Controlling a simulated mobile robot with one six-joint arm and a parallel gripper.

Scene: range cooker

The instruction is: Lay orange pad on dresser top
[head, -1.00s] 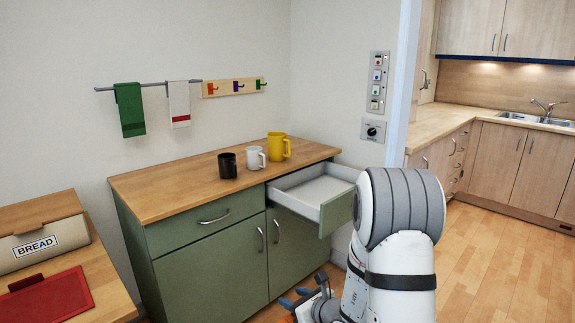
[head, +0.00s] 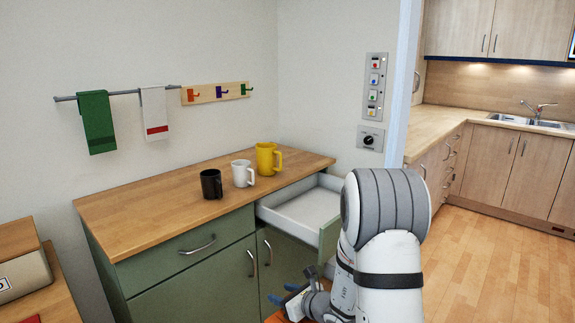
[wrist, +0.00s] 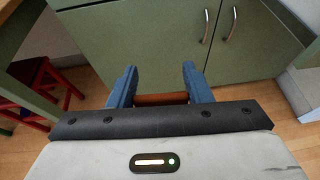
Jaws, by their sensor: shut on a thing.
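The dresser has a bare wooden top (head: 140,215) over green fronts, ahead of me in the head view. A black mug (head: 211,184), a white mug (head: 243,174) and a yellow mug (head: 268,159) stand toward its right end. My gripper (head: 283,293) is low in front of the dresser, below the level of its top. Its blue fingers are shut on the orange pad (head: 275,317), which is mostly hidden or cut off by the lower edge. In the wrist view, a strip of the pad (wrist: 161,99) shows between the fingers, facing the green doors.
An open drawer (head: 305,211) juts out at the dresser's right, close to my arm. The top's left and front parts are clear. A bread box (head: 20,272) stands on a counter at left. A red stool (wrist: 38,88) shows in the wrist view.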

